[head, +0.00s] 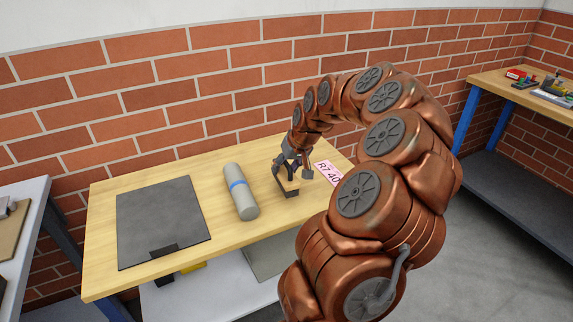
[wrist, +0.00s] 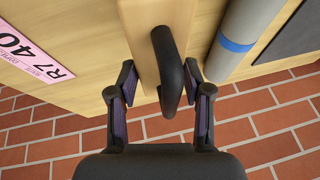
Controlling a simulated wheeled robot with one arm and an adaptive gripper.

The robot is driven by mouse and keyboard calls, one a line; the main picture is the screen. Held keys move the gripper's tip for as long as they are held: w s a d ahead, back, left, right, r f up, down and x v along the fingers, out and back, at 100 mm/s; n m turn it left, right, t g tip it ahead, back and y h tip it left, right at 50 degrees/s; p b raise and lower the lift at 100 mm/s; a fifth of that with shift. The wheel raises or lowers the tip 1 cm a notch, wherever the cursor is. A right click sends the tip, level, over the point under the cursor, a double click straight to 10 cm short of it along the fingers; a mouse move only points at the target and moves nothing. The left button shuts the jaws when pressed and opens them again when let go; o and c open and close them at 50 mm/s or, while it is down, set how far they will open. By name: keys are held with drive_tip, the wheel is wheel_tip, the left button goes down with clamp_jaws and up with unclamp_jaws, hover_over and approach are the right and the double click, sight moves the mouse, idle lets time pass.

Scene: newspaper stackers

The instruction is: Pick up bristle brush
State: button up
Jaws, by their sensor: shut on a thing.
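The bristle brush (head: 289,186) has a pale wooden body and a dark part, and it is low over the right half of the wooden table. In the wrist view, the brush (wrist: 167,65) shows its wooden block with a dark curved handle on top. My gripper (head: 292,172) reaches down to it from above. The bristles are hidden in the wrist view. I cannot tell whether the brush touches the tabletop.
A grey cylinder (head: 240,191) with a blue band lies left of the brush. A dark flat panel (head: 162,221) lies further left on the table (head: 102,215). A pink R7 40 label (head: 328,173) is at right. A brick wall (head: 150,85) stands behind. Another bench (head: 490,78) is far right.

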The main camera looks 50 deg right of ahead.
drive_tip(key=s+a+r+b, duration=0.1)
drive_tip(key=s+a+b, duration=0.1)
drive_tip(key=s+a, duration=0.5)
drive_tip(key=shift+s+a, duration=0.4)
drive_tip(key=shift+a, duration=0.55)
